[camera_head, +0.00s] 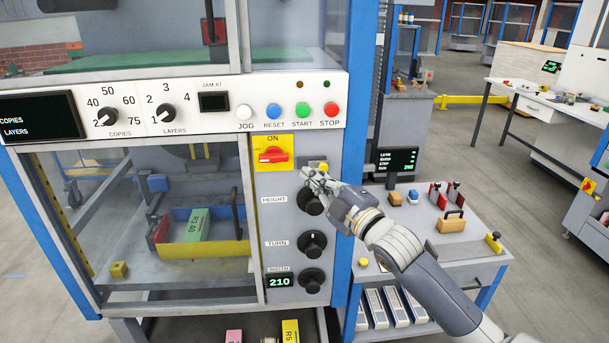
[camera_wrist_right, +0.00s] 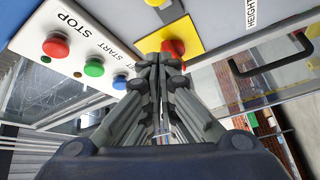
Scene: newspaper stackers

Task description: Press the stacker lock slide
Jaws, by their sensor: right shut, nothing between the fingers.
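My right gripper (camera_head: 311,175) is in front of the stacker's control panel (camera_head: 263,221), just above the HEIGHT knob (camera_head: 312,202) and partly covering it. Its fingers are shut and empty; the closed tips also show in the right wrist view (camera_wrist_right: 155,60). A small yellow piece on a grey mount (camera_head: 322,166) sits right behind the fingertips and may be the lock slide. A yellow piece (camera_wrist_right: 155,3) also shows at the top edge of the wrist view. I cannot tell whether the tips touch it. My left gripper is not in view.
The red ON switch (camera_head: 273,155) on its yellow plate is just left of the fingertips. JOG, RESET, START and STOP (camera_head: 331,109) buttons sit above. TURN (camera_head: 312,243) and WIDTH knobs are below. A blue post (camera_head: 362,120) and a side table (camera_head: 470,245) stand right.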

